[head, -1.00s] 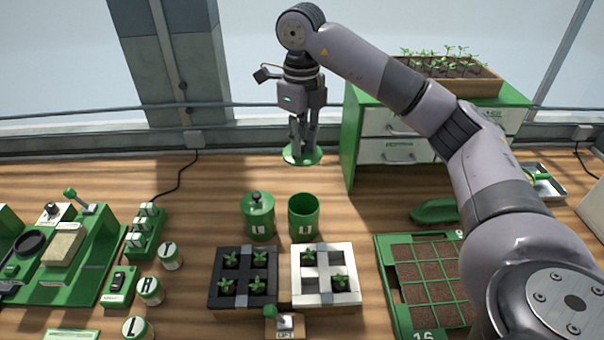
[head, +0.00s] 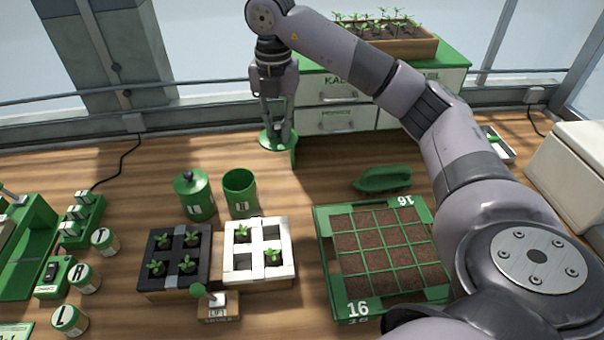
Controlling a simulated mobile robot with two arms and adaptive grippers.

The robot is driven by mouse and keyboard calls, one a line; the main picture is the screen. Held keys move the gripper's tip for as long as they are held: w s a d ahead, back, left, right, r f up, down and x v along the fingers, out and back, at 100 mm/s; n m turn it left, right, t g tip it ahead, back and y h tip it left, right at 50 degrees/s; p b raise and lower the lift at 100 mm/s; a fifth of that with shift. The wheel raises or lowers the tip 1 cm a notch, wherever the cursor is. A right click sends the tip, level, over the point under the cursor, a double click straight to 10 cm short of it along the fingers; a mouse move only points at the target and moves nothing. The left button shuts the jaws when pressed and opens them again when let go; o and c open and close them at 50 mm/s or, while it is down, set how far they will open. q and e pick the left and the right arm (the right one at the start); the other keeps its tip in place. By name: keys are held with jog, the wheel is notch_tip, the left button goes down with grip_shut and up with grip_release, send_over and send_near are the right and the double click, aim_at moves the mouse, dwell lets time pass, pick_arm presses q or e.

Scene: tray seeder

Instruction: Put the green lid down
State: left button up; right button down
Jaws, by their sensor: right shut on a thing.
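The green lid (head: 266,142) is a flat round disc held at the fingertips of my right gripper (head: 276,130). The gripper points down and is shut on the lid, above the back of the wooden bench and in front of the drawer cabinet. An open green canister (head: 241,196) stands upright nearer the front. Beside it on the left stands a similar green canister (head: 194,199) with its lid on. I cannot tell the gap between the held lid and the bench. My left gripper is not in view.
A black seedling block (head: 150,267) and a white one (head: 258,274) stand in front of the canisters. A green tray (head: 334,304) of soil cells lies right, a green brush-like object (head: 381,179) behind it. The cabinet (head: 371,119) stands behind.

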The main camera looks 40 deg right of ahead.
jog(key=shift+s+d+f+m, duration=0.1)
jog(key=shift+f+m, duration=0.25)
jog(key=shift+m, duration=0.05)
jog(key=shift+d+f, duration=0.1)
jog(key=shift+f, duration=0.25)
jog(key=shift+m, duration=0.3)
notch_tip(320, 180, down, 14)
jog(key=shift+s+f+p, duration=0.1)
jog(key=shift+f+p, duration=0.1)
jog(key=shift+p, duration=0.2)
jog(key=shift+f, duration=0.3)
notch_tip(320, 180, down, 4)
jog(key=shift+f+p, duration=0.1)
jog(key=shift+p, duration=0.3)
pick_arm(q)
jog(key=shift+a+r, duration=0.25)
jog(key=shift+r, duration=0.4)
pick_arm(e)
jog(key=shift+f, duration=0.15)
